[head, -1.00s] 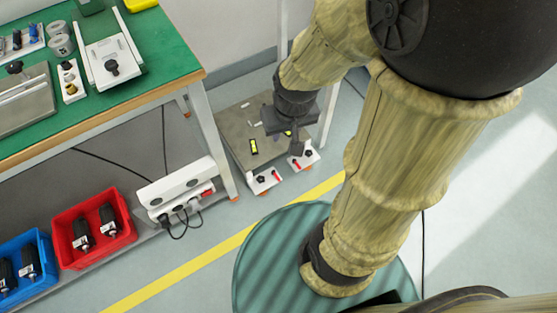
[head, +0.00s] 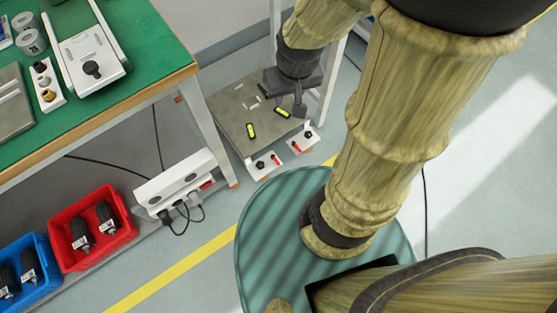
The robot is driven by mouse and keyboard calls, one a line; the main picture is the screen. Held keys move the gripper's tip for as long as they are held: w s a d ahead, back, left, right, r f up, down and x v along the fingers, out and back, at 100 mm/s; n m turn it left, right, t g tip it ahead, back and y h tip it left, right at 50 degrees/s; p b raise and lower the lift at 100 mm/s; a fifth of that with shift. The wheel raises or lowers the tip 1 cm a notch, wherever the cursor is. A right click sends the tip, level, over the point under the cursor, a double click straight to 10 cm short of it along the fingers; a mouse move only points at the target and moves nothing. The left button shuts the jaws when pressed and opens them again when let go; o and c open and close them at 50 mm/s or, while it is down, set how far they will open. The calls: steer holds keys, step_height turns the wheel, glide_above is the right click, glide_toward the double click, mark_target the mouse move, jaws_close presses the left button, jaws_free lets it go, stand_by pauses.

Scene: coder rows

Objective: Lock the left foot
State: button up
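A grey metal plate (head: 228,108) stands low on the floor beside the workbench, with two white feet at its front edge. The left foot (head: 262,167) has a black knob and a red lever. The right foot (head: 302,143) looks alike. Two yellow-green spirit levels, a left one (head: 251,131) and a right one (head: 283,112), lie on the plate. My dark gripper (head: 298,106) hangs over the plate's right rear part, up and to the right of the left foot and apart from it. Its fingers overlap in this view, so their opening is hidden.
A green-topped workbench (head: 120,105) with a white fixture (head: 90,55) is at upper left. A white power strip (head: 180,180), a red bin (head: 88,235) and a blue bin (head: 38,245) sit below it. A yellow floor line (head: 185,262) crosses the clear floor.

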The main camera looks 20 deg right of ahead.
steer(key=w+f+n+g+b, duration=0.1)
steer(key=w+f+b, duration=0.2)
steer(key=f, duration=0.5)
steer(key=w+f+n+b, duration=0.1)
steer(key=w+f+b, duration=0.15)
steer(key=f, duration=0.45)
steer(key=n+g+b, duration=0.2)
steer(key=b, duration=0.3)
glide_above(278, 163)
step_height(278, 163, down, 22)
steer(key=shift+s+r, duration=0.1)
step_height(278, 163, down, 17)
steer(key=b, duration=0.9)
steer(key=shift+f+b, duration=0.2)
steer(key=shift+b, duration=0.2)
jaws_close()
